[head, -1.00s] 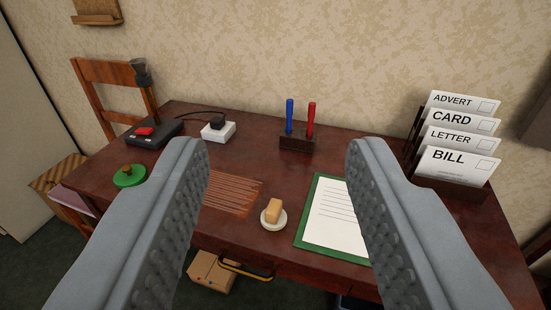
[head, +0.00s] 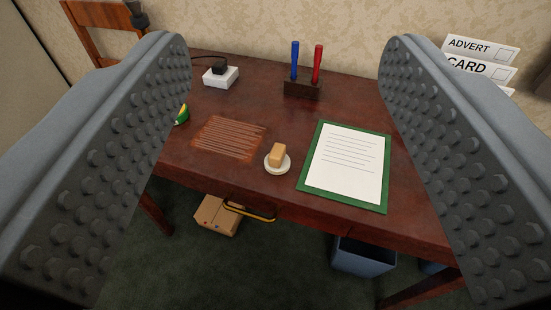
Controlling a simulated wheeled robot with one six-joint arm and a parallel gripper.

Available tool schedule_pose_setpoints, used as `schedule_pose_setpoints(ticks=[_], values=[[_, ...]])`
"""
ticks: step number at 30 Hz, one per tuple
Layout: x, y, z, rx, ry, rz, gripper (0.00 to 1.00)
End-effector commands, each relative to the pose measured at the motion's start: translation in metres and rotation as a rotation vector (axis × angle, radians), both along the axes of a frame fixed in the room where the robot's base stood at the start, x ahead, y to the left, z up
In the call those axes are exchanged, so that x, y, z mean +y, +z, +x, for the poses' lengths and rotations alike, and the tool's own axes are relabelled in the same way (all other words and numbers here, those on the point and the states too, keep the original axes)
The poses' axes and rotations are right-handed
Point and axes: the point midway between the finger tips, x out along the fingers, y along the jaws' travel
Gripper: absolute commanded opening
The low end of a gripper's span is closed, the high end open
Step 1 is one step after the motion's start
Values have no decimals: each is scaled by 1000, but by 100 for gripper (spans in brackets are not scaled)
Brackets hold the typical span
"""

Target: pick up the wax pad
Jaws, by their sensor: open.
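The wax pad (head: 277,154) looks like a small tan block. It sits on a small round white dish (head: 277,169) near the front edge of the dark red-brown desk (head: 350,98). My gripper (head: 285,48) is open, with one grey studded finger at each side of the view. Nothing is between the fingers at their own height. The wax pad shows in the gap between them, beyond and below, apart from both.
A scratched patch (head: 228,138) lies left of the dish, and a green-bordered sheet (head: 345,165) right of it. Behind stand a holder (head: 303,89) with blue and red pens, a white box (head: 221,77) with a black plug, and a letter rack's cards (head: 480,48).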

Motion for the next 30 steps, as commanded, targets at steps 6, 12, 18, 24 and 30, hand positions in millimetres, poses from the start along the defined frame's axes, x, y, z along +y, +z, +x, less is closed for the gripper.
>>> schedule_pose_setpoints(ticks=[6,12,18,24,30], values=[[0,-7,26,102,-3,19,76],[-1,-22,71,298,-14,57,76],[-2,-43,112,500,-34,96,76],[-2,-65,150,700,-61,132,76],[-3,-90,183,899,-95,164,76]])
